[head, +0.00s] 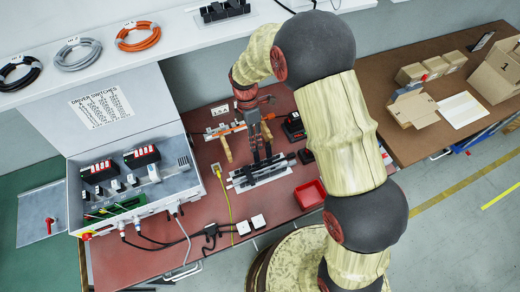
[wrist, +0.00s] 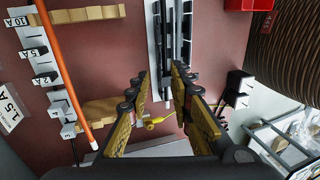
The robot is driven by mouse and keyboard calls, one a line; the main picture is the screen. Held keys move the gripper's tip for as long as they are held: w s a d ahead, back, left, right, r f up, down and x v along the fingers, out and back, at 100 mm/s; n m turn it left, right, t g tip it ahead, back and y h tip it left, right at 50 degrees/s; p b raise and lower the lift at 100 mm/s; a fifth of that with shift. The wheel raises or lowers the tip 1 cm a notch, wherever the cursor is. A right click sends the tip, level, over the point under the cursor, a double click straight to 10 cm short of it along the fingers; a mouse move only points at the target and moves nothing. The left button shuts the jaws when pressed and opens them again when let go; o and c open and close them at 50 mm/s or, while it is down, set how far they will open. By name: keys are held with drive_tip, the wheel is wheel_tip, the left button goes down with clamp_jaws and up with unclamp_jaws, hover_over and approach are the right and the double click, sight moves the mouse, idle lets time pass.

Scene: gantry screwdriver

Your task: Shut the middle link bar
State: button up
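My gripper (wrist: 159,80) is open, with its two tan-padded fingers spread apart. In the head view my gripper (head: 259,152) points down over a grey metal plate (head: 245,183) carrying dark bars. In the wrist view the plate (wrist: 153,35) runs away from me with long black bars (wrist: 166,45) on it. The near end of the bars lies between or just beyond my fingertips; I cannot tell whether they touch. I cannot tell for certain which bar is the middle link bar, or how far it stands open. The fingers hide part of the plate.
An orange rod (wrist: 62,70) and wooden blocks (wrist: 98,112) lie to the left of the plate. A yellow cable (head: 229,205) runs near it. A red tray (head: 309,194) stands to its right. A grey driver-switch case (head: 140,215) occupies the left of the red table.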

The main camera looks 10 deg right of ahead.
sight(257, 162)
drive_tip(key=b+x, duration=0.1)
drive_tip(key=x, duration=0.7)
drive_tip(key=shift+f+b, duration=0.1)
drive_tip(key=shift+b, duration=0.25)
drive_tip(key=shift+c, duration=1.2)
clamp_jaws()
